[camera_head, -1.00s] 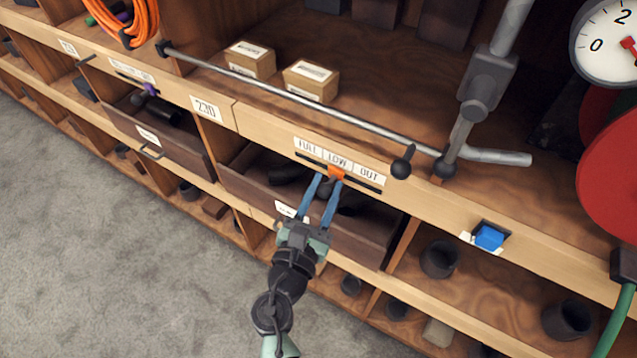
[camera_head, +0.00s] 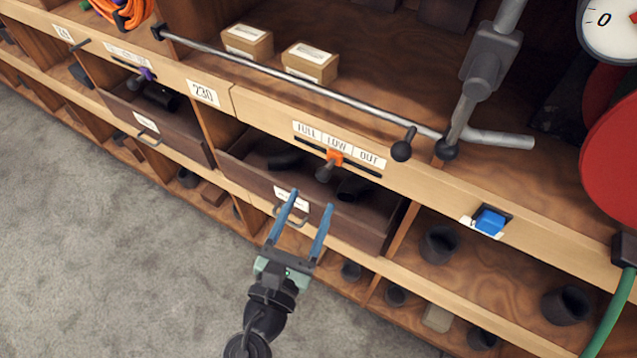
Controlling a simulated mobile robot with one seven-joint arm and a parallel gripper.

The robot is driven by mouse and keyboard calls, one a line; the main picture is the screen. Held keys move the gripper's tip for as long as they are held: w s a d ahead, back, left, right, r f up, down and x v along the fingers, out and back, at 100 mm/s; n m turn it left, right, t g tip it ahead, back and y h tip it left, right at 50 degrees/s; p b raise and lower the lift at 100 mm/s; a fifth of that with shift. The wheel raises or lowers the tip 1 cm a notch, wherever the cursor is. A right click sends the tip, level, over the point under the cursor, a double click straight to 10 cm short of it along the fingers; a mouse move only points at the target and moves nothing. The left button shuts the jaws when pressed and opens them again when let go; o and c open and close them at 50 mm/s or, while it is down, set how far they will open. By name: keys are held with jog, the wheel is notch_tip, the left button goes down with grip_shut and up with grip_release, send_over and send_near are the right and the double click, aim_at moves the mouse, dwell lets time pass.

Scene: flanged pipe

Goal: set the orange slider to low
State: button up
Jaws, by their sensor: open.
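The orange slider (camera_head: 334,158) sits in a dark slot (camera_head: 362,170) on the wooden shelf edge. A label strip above the slot reads FULL, LOW and OUT (camera_head: 338,143). The slider stands below the LOW section, close to its left part. A dark knob (camera_head: 325,172) sticks out from it. My gripper (camera_head: 312,199) is open and empty, with its two blue fingers apart. It is below the slider, in front of the open drawer, and does not touch the slider.
A dark open drawer (camera_head: 345,228) with pipe pieces is under the slot. A blue switch (camera_head: 489,222) is to the right. A purple slider (camera_head: 147,74) is at the left. Grey floor is free at lower left.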

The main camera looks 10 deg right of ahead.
jog(key=v, duration=0.5)
jog(key=shift+s, duration=0.1)
dwell(0.3)
